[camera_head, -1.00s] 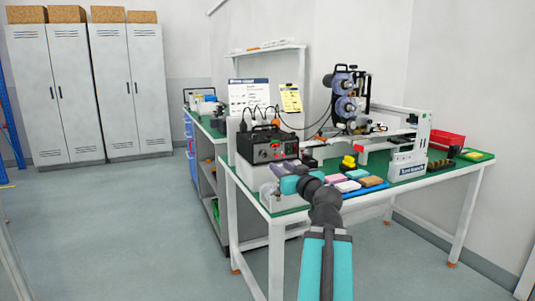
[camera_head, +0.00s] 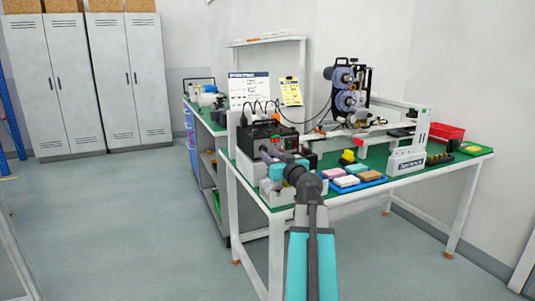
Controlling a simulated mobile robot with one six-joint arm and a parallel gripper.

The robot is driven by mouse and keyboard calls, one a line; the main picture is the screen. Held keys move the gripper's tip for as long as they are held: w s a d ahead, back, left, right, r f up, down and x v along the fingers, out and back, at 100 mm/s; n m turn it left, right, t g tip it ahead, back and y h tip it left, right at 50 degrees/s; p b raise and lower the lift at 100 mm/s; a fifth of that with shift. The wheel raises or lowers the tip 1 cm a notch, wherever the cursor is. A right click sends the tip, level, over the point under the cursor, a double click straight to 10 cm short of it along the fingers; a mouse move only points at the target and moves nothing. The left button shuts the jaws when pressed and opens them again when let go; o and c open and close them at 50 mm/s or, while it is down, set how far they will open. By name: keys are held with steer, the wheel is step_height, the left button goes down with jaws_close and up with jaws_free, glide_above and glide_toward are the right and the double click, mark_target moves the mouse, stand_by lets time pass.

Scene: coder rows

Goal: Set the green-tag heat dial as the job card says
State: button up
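A black control box (camera_head: 262,131) stands on the near left end of the green-topped bench, with cables from its top. Its front faces me and is partly covered by my arm; I cannot make out the green-tag dial or its setting. A yellow card on a clipboard (camera_head: 290,92) and a white printed sheet (camera_head: 248,91) hang behind the box; their writing is too small to read. My gripper (camera_head: 270,153) is at the box's front, mostly hidden by my teal and grey wrist. I cannot tell whether it touches a dial or whether it is open.
A ribbon-reel coding machine (camera_head: 346,90) stands behind a white conveyor frame (camera_head: 407,158). A blue tray (camera_head: 357,184) with coloured blocks, a small yellow item (camera_head: 347,157) and a red bin (camera_head: 447,132) are on the bench. Grey lockers (camera_head: 55,85) stand far left; the floor between is clear.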

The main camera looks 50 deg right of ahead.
mark_target(265, 151)
steer(key=shift+x, duration=2.15)
jaws_close()
